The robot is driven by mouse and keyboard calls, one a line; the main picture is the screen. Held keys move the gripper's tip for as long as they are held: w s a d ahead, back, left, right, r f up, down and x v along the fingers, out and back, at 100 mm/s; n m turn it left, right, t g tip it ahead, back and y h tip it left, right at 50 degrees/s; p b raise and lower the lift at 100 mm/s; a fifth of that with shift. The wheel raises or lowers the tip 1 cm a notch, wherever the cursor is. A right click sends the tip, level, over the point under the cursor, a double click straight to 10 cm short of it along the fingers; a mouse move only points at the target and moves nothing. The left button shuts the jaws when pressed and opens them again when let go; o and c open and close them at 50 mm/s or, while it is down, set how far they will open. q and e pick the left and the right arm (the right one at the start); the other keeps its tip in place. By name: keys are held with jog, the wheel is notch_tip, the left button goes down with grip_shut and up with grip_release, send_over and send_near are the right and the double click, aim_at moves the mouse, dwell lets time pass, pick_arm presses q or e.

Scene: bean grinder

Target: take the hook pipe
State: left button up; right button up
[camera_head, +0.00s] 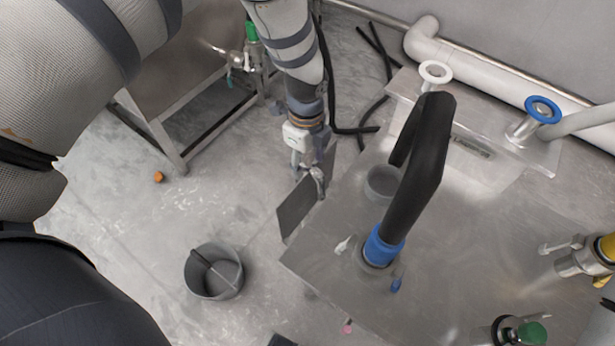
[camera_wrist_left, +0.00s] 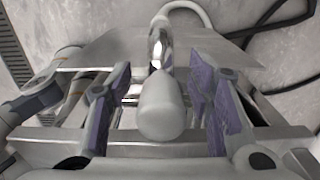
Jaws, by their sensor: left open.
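A thick black bent pipe (camera_head: 428,155), which looks like the hook pipe, stands on the metal table with a blue collar (camera_head: 381,247) at its foot. My left gripper (camera_head: 308,178) is beside the table's left edge, left of the black pipe and apart from it. In the left wrist view its purple-padded fingers (camera_wrist_left: 160,98) are open. A grey rounded body (camera_wrist_left: 162,108) with a chrome neck (camera_wrist_left: 159,47) and a pale hose (camera_wrist_left: 195,10) shows between them. I cannot tell whether the fingers touch it. My right gripper is not in view.
The metal table (camera_head: 470,250) carries a white ring fitting (camera_head: 435,72), a blue ring fitting (camera_head: 542,110) and valves at the right. A grey bucket (camera_head: 213,271) stands on the floor. Black hoses (camera_head: 358,130) lie behind my left gripper. The floor near the bucket is mostly clear.

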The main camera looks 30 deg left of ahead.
pick_arm(q)
jog(key=shift+f, duration=0.1)
grip_shut()
jog(key=shift+w, duration=0.1)
